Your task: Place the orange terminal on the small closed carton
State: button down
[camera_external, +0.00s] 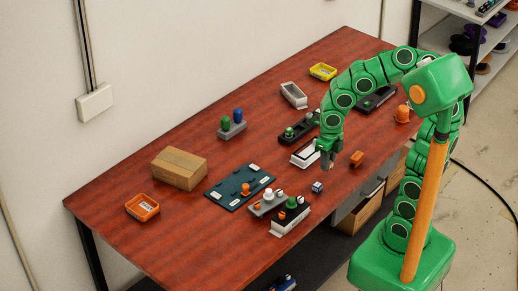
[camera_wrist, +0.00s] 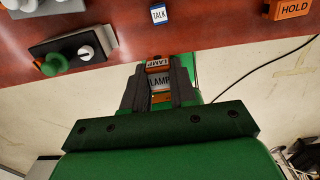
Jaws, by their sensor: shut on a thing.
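My gripper (camera_external: 326,160) is above the table near its front edge, pointing down. In the wrist view my gripper (camera_wrist: 158,85) is shut on an orange block with white LAMP labels (camera_wrist: 160,82), held between the dark fingers. The held block is hardly visible in the external view. Another orange block (camera_external: 357,158), labelled HOLD in the wrist view (camera_wrist: 292,8), lies on the table right of my gripper. The small closed carton (camera_external: 180,168) stands at the left of the table, well away from my gripper, with its top bare.
A small TALK block (camera_external: 317,187) lies in front of my gripper. A dark teal board (camera_external: 239,186) and switch boxes (camera_external: 291,214) lie between gripper and carton. A grey stand with green and blue knobs (camera_external: 232,130) and an orange tray (camera_external: 142,207) flank the carton.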

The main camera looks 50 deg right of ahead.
jog(key=w+d+r+m, duration=0.2)
jog(key=w+d+m, duration=0.1)
jog(key=w, duration=0.3)
jog(key=w+d+r+m, duration=0.2)
jog(key=w+d+m, duration=0.1)
jog(key=w, duration=0.3)
jog(key=w+a+r, duration=0.2)
jog(key=w+a, duration=0.2)
jog(key=w, duration=0.3)
jog(key=w+a+r+n, duration=0.1)
jog(key=w+a, duration=0.5)
jog(key=a, duration=0.6)
jog(key=w+a+n, duration=0.1)
jog(key=w+a, duration=0.4)
jog(key=a, duration=0.6)
send_over(185, 165)
jog(key=shift+f, duration=4.4)
jog(key=shift+f, duration=0.1)
